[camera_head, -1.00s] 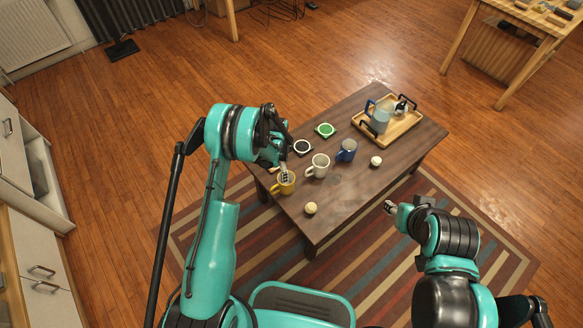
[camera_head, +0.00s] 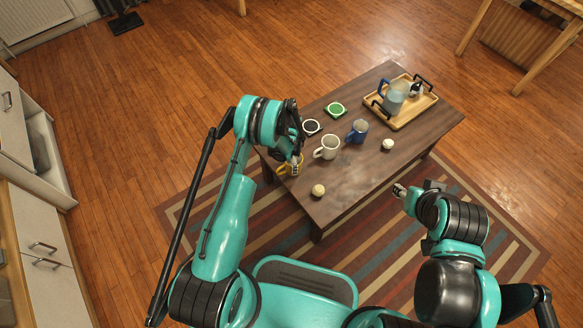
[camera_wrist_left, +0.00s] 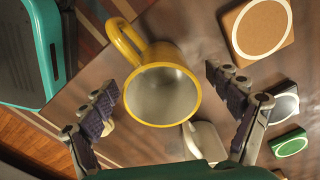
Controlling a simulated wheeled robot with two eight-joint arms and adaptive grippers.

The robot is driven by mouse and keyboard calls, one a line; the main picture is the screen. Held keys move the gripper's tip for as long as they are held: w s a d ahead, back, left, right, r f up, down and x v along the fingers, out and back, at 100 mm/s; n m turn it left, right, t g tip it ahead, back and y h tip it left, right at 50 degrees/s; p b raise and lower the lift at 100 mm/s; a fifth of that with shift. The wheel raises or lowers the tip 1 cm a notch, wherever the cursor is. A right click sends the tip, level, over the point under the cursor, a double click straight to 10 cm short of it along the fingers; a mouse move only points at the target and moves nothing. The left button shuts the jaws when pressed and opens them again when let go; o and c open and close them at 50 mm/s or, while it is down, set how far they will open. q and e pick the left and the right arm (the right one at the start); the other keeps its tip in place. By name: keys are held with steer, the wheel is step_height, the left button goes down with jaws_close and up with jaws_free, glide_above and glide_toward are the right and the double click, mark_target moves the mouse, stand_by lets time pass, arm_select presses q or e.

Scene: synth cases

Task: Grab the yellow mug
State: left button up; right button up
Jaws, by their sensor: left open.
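The yellow mug (camera_head: 283,170) stands near the left end of the dark wooden table, partly hidden by my left gripper (camera_head: 296,163) in the head view. In the left wrist view, the yellow mug (camera_wrist_left: 162,95) shows its round rim and grey inside, with its handle toward the upper left. My left gripper (camera_wrist_left: 161,80) is open, with one finger on either side of the mug and gaps between the fingers and the rim. My right gripper (camera_head: 399,190) is away from the mug, off the table's front edge; its opening is too small to judge.
A white mug (camera_head: 327,147) stands close right of the yellow one, then a blue mug (camera_head: 357,130). Black (camera_head: 311,127) and green (camera_head: 335,109) coasters lie behind. Two small cream round things (camera_head: 318,190) (camera_head: 387,145) sit on the table. A tray (camera_head: 408,114) holds a jug (camera_head: 396,96).

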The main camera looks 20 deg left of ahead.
arm_select(q)
steer(key=shift+r, duration=0.1)
steer(key=c, duration=1.5)
steer(key=shift+r, duration=0.1)
